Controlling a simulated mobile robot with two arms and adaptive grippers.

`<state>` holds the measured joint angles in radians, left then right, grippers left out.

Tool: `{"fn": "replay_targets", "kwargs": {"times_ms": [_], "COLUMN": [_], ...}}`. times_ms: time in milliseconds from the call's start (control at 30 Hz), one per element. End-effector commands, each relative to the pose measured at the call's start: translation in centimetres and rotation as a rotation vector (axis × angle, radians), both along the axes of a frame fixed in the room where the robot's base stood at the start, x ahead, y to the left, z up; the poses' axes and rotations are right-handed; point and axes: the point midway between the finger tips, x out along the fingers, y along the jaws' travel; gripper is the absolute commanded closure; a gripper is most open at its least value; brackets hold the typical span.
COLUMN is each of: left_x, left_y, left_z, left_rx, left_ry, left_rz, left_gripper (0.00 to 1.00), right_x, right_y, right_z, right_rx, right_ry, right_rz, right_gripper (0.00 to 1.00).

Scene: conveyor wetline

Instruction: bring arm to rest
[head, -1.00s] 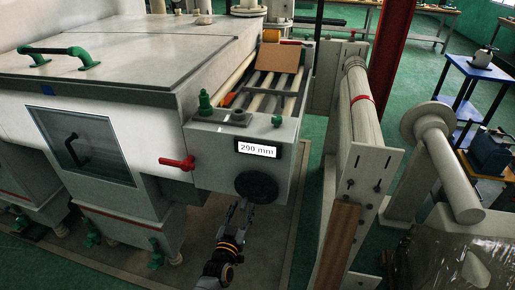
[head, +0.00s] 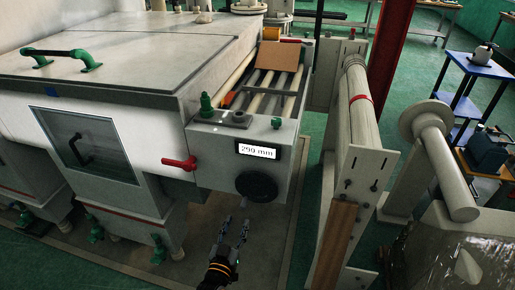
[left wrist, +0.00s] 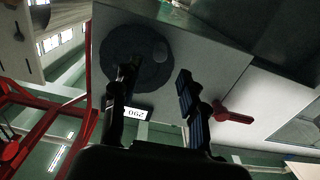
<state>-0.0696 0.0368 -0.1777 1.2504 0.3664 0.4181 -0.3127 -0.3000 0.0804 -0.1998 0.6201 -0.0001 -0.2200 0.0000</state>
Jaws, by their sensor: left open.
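My left gripper (head: 236,224) is open and empty. It is in front of and below the round black handwheel (head: 256,187) on the grey machine's end box, apart from it in the head view. In the left wrist view the two fingers of my left gripper (left wrist: 157,82) are spread. The handwheel (left wrist: 150,72) is beyond them, partly hidden by one finger. A display (head: 258,151) above the handwheel reads 290 mm. It also shows upside down in the left wrist view (left wrist: 136,113). My right gripper is not in view.
A red valve handle (head: 179,163) sticks out left of the display. A brown board (head: 277,56) rests on the rollers. A roller stand with an upright panel (head: 345,185) is close on the right. Floor around my gripper looks clear.

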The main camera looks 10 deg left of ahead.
Motion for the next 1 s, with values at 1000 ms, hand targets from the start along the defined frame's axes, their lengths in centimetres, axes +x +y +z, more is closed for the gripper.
{"fn": "replay_targets", "kwargs": {"times_ms": [1000], "left_x": [-31.2], "left_y": [2.4], "left_z": [-32.7], "left_rx": [0.134], "left_ry": [1.086], "left_rz": [-0.141], "left_gripper": [0.57], "right_x": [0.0], "right_y": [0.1], "right_z": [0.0], "right_rx": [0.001], "right_ry": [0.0], "right_rz": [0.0], "right_gripper": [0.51]}}
